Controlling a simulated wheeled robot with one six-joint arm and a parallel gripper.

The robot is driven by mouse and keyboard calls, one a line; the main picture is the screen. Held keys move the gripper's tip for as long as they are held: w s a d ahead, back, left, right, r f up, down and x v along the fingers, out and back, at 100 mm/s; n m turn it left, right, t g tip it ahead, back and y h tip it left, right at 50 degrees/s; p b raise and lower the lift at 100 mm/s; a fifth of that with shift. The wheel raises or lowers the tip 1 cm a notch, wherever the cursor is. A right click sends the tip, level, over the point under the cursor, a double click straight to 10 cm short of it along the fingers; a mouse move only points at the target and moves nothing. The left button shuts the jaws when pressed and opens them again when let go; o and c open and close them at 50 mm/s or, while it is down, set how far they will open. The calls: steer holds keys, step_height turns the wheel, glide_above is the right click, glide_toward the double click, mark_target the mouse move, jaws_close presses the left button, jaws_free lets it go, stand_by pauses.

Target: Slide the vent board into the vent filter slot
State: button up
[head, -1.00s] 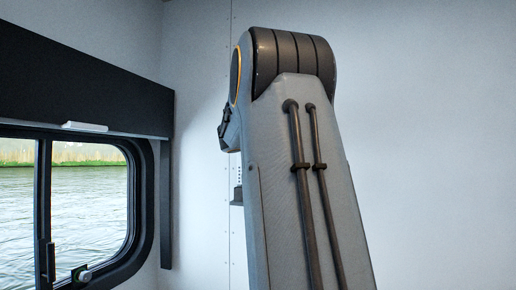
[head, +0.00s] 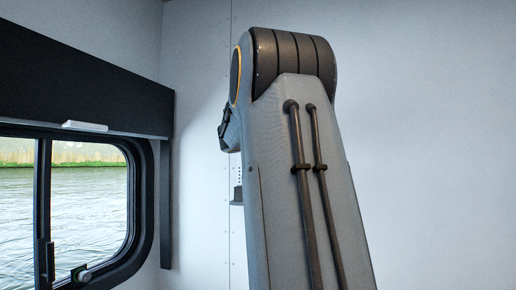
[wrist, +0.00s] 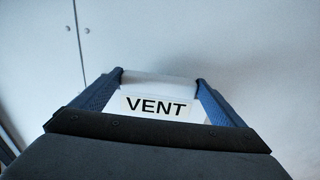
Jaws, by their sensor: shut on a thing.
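In the wrist view, my gripper (wrist: 159,92) has its two blue fingers on either side of a white board with a black VENT label, the vent board (wrist: 160,88). The fingers are shut on it at its left and right edges. A pale wall stands beyond the board. In the head view my own arm fills the middle and hides the gripper and the board. A small dark fitting (head: 237,195) with a perforated part above it shows on the wall just left of my arm. I cannot tell whether it is the vent filter slot.
A black-framed window (head: 90,205) with water outside is at the left, under a dark panel (head: 80,75) with a small white piece at its lower edge. The white wall (head: 430,150) to the right of my arm is bare.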

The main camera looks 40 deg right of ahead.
steer(key=shift+f+b, duration=2.9)
steer(key=shift+b, duration=0.15)
steer(key=o, duration=1.1)
steer(key=b+v, duration=0.2)
steer(key=v, duration=0.5)
steer(key=shift+s+a, duration=0.3)
steer(key=shift+r, duration=0.1)
